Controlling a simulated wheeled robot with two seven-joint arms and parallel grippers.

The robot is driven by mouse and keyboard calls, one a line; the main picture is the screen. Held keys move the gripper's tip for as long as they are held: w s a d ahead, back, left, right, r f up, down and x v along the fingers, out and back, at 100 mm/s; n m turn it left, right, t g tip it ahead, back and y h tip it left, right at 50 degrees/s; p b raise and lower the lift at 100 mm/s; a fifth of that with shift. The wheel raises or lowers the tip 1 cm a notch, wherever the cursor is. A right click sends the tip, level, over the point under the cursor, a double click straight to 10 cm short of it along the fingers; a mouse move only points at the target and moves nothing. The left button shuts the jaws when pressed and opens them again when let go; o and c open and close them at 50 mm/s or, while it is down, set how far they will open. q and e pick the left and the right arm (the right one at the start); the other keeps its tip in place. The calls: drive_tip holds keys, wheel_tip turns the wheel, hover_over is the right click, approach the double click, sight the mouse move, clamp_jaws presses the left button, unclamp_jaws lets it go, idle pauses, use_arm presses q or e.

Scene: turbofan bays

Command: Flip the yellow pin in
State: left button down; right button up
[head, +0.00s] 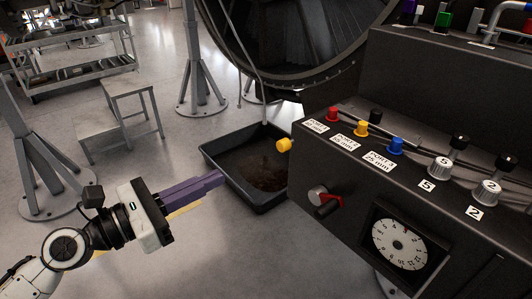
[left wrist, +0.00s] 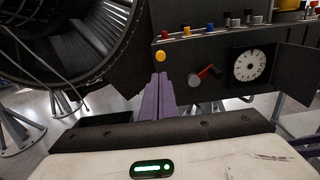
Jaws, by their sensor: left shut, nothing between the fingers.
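A yellow pin (head: 284,145) with a round head sticks out of the left end of the dark console's front face. It also shows in the left wrist view (left wrist: 160,56). A second yellow knob (head: 361,128) stands on the console's ledge between a red and a blue one. My left gripper (head: 222,177) has purple fingers, shut together and empty. It is left of and lower than the yellow pin in the head view, apart from it. In the left wrist view the fingertips (left wrist: 160,75) point just below the pin. A purple piece at that view's right edge looks like my right gripper.
The console (head: 310,165) carries a red-handled knob (head: 323,198), a dial (head: 400,245) and several coloured knobs. A black tray (head: 215,160) lies on the floor below the pin. A large round engine casing (head: 235,60) stands behind. Floor at left is partly free.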

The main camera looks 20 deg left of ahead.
sight(279, 147)
use_arm(q)
drive_tip(key=shift+r, duration=0.15)
use_arm(e)
drive_tip(key=shift+r, duration=0.1)
